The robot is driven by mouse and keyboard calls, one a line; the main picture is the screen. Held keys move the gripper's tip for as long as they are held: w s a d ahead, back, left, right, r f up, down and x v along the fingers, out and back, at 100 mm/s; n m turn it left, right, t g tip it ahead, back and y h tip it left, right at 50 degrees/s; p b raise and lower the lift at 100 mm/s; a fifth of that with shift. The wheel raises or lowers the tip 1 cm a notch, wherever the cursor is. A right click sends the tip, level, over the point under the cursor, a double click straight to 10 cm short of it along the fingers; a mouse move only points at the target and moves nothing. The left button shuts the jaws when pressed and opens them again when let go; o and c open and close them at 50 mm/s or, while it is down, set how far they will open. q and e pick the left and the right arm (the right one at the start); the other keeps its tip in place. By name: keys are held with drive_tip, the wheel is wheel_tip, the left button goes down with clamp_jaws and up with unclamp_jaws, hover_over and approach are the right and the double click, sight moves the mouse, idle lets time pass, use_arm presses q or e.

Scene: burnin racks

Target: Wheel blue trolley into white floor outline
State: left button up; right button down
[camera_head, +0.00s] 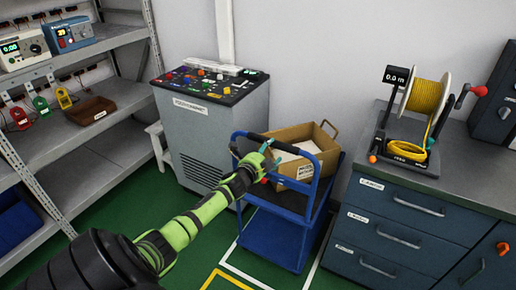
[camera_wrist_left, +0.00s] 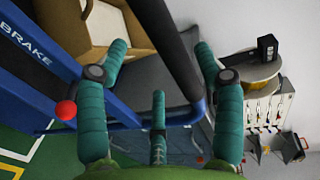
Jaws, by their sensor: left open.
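The blue trolley (camera_head: 275,236) stands upright on the green floor at the centre of the head view, with a black-gripped handle. The white floor outline (camera_head: 246,276) shows at its front left and along its right; the trolley hides the rest. My left gripper (camera_head: 268,151) is open at the trolley's handle. In the left wrist view, the black handle bar (camera_wrist_left: 168,45) passes between the spread teal fingers of the left gripper (camera_wrist_left: 162,62); I cannot tell whether they touch it. A blue post marked BRAKE (camera_wrist_left: 38,52) and a red knob (camera_wrist_left: 66,110) are at left. My right gripper is out of view.
An open cardboard box (camera_head: 318,165) sits on the trolley. A grey cabinet (camera_head: 205,135) stands behind left, and shelves (camera_head: 110,117) line the left wall. A dark drawer bench (camera_head: 392,229) with a yellow cable reel (camera_head: 427,98) is close at right. A yellow outline (camera_head: 225,278) lies in front.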

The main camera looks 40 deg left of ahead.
use_arm(q)
drive_tip(key=v, duration=1)
drive_tip(key=shift+s+r, duration=0.2)
drive_tip(key=shift+s, duration=0.1)
drive_tip(key=shift+f, duration=0.1)
